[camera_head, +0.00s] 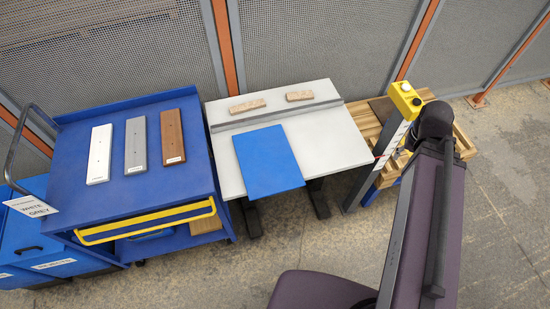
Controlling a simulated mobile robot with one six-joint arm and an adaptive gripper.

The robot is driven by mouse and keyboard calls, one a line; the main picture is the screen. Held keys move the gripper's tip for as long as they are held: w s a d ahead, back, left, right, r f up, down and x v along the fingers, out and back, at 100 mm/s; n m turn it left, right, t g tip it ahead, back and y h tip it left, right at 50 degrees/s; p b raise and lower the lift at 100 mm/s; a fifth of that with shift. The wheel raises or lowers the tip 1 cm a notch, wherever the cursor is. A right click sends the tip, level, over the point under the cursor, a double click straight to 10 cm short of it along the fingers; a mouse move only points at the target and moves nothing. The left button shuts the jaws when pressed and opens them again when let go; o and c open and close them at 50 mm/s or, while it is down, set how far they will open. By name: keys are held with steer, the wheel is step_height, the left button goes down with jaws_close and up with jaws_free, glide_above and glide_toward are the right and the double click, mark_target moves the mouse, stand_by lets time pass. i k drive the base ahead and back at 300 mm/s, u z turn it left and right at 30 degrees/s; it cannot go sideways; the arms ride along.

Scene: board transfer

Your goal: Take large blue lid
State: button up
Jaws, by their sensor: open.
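A large flat blue rectangular panel (268,160), which looks like the large blue lid, lies on the light grey work table (340,150). It lies flat and slightly turned, with its front edge near the front of the table. Nothing covers it and nothing touches it from above. My gripper is not visible in this view. Dark purple parts in the right foreground look like my own arm.
A blue cart (75,165) at left carries white (100,153), grey (136,145) and brown (172,136) boards. Wooden blocks (247,106) lie behind the table's rail. A yellow button box (405,99) tops a post at right. Blue bins (30,238) stand far left; mesh fencing runs behind.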

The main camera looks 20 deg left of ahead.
mark_target(268, 164)
steer(key=z, duration=1.35)
steer(key=k, duration=1.75)
steer(key=u, duration=0.85)
